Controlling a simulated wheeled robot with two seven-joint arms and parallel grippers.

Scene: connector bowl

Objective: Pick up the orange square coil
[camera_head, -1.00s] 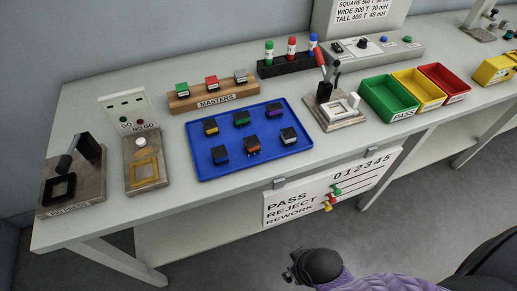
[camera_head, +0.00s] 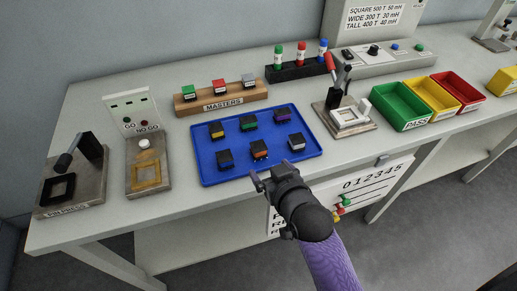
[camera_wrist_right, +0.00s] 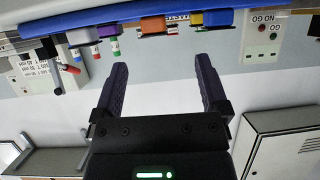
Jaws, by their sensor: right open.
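The orange square coil (camera_head: 260,150) sits in the front row of the blue tray (camera_head: 210,178), in the middle, with dark ends and an orange band. My right gripper (camera_head: 265,179) is open and empty, just in front of the tray's front edge, close to the orange coil and apart from it. In the right wrist view the open fingers (camera_wrist_right: 161,70) have nothing between them, and an orange block (camera_wrist_right: 153,25), apparently that coil, shows beyond them. My left gripper is not in view.
Other coils share the tray: one dark (camera_head: 225,159), one grey-topped (camera_head: 297,142), and yellow, green and purple ones behind. A MASTERS block (camera_head: 222,104) stands behind the tray. A fixture (camera_head: 345,118) and a green bin (camera_head: 400,107) stand to the right.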

